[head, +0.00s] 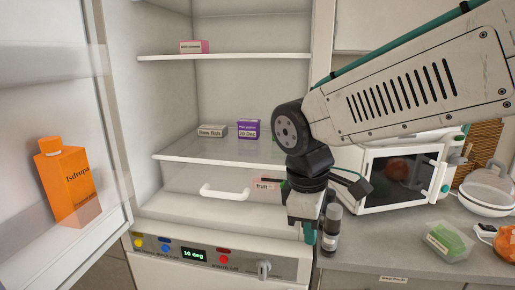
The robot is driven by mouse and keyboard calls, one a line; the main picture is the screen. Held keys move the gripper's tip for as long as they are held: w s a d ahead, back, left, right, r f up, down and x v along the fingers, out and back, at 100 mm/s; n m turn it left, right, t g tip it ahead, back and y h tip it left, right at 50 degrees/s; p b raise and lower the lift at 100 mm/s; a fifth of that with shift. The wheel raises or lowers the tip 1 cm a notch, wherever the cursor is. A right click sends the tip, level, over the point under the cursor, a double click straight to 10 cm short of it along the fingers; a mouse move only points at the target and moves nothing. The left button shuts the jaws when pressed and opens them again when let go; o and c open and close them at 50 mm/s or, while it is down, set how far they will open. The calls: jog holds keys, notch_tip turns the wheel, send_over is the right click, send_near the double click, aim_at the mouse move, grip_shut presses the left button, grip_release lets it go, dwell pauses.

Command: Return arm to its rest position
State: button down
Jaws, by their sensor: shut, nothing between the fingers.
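My gripper (305,232) hangs pointing down at the end of my arm, in front of the right side of the open fridge, near the counter's left end. Its fingers are shut and hold nothing. A dark cylindrical bottle (332,228) stands on the counter just right of the gripper; whether they touch cannot be told. My arm reaches in from the upper right and hides part of the fridge's right wall and the lower drawer's right end.
The open fridge (215,146) has small boxes on its shelves and an orange carton (68,182) in its door. A microwave (400,177), a white lidded pot (487,190) and a green-filled container (448,241) stand on the counter (385,245).

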jog(key=s+d+m+y, duration=0.1)
jog(key=s+d+m, duration=1.2)
jog(key=s+d, duration=0.2)
jog(key=shift+d+t, duration=0.4)
jog(key=shift+d, duration=0.45)
jog(key=shift+d, duration=0.1)
